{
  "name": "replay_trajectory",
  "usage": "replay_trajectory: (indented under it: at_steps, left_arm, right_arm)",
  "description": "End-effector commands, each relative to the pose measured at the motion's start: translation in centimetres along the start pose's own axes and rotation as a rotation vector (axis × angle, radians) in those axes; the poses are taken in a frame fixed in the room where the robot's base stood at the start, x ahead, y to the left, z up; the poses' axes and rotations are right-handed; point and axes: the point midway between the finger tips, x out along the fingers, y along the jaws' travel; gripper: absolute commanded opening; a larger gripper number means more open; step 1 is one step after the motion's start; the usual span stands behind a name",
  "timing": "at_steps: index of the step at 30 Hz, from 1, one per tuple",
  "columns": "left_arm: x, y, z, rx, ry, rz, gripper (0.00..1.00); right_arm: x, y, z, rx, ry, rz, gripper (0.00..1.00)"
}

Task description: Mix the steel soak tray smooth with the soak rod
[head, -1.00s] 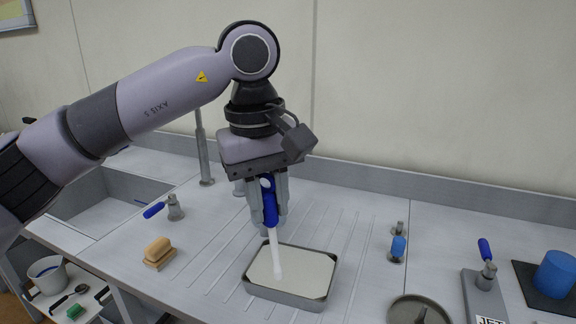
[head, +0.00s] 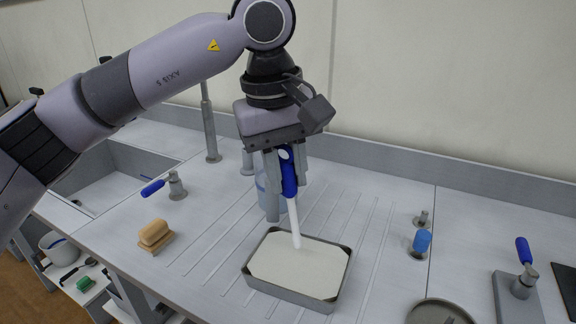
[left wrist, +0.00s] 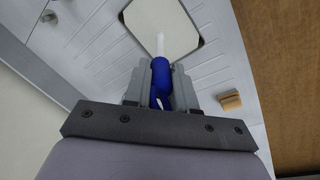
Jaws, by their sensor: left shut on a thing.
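The steel soak tray (head: 254,283) sits on the grooved drainboard, filled with a pale, flat-looking content; it also shows in the left wrist view (left wrist: 201,40). My left gripper (head: 287,200) is above the tray's back left part, shut on the blue handle of the soak rod (head: 293,211). The rod's white shaft points down, slightly tilted, and its lower end is at the pale surface near the tray's back edge. In the left wrist view the gripper (left wrist: 160,82) holds the blue handle between its fingers. My right gripper is not in view.
A tan block (head: 154,235) sits left of the tray. A blue-handled valve (head: 177,186) stands by the sink (head: 100,178). A blue-topped fitting (head: 421,242), a round grey dish (head: 440,312) and another blue-handled device (head: 522,280) are at right. A bottle stands behind the gripper.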

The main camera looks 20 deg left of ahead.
Motion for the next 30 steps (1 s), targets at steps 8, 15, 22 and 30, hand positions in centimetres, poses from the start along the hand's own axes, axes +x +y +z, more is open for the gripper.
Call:
replay_trajectory:
  at_steps: [8, 15, 22, 30]
  left_arm:
    - [2.9, -0.7, 0.2, -0.001, -0.001, 0.000, 0.00]
    - [5.0, -0.6, 0.2, 0.000, -0.001, -0.001, 0.00]
    - [6.3, -0.6, 0.2, 0.000, -0.001, -0.001, 0.00]
    - [6.4, -0.6, 0.1, 0.000, 0.000, -0.001, 0.00]
  right_arm:
    - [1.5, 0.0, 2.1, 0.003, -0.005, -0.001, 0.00]
    - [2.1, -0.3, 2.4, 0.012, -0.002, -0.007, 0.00]
    - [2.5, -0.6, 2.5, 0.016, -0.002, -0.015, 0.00]
    - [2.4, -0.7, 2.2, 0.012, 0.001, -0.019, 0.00]
